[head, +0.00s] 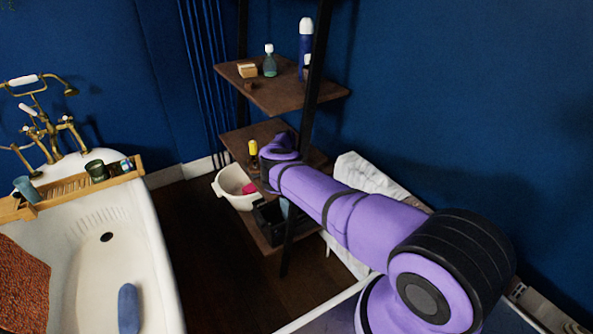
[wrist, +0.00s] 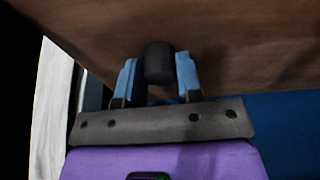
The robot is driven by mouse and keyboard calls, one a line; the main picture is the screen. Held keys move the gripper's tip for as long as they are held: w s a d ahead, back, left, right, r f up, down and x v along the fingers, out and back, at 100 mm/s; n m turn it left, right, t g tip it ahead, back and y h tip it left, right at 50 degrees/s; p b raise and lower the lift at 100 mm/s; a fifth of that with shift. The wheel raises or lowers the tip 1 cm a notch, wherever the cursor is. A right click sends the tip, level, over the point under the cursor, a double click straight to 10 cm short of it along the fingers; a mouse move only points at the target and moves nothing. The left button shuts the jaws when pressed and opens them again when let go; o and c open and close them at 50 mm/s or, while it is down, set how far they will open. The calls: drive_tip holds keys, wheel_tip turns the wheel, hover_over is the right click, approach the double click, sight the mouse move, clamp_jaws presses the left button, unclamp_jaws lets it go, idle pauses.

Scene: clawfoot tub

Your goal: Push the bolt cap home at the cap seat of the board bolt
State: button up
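The bolt cap (wrist: 159,64) is a short dark cylinder at the centre of the wrist view. My gripper (wrist: 158,75) has its two blue fingers on either side of the cap and appears closed on it. The cap's far end reaches past the fingertips toward the brown wooden board (wrist: 235,50). I cannot tell whether the cap touches the board. The bolt and cap seat are not visible behind the cap. In the head view my purple arm reaches to the shelf rack's middle board (head: 240,140), and the gripper is hidden there.
The rack's upper board (head: 285,97) holds bottles and small items above my arm. A yellow-topped item (head: 253,148) stands on the middle board near my wrist. A white basin (head: 232,188) and a dark crate (head: 266,215) sit below. The tub (head: 150,255) is at left, with open floor between.

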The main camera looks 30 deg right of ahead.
clamp_jaws()
drive_tip(key=shift+r, duration=0.45)
idle(0.4)
drive_tip(key=shift+r, duration=1.65)
drive_tip(key=shift+r, duration=0.1)
drive_tip(key=shift+r, duration=0.7)
drive_tip(key=shift+m, duration=0.6)
drive_tip(key=shift+s+a, duration=0.85)
drive_tip(key=shift+a, duration=1.75)
drive_tip(key=shift+s+a, duration=0.85)
drive_tip(key=shift+a, duration=1.8)
drive_tip(key=shift+s+a, duration=0.85)
drive_tip(key=shift+a, duration=1.75)
drive_tip(key=shift+f, duration=1.55)
drive_tip(key=shift+f, duration=0.1)
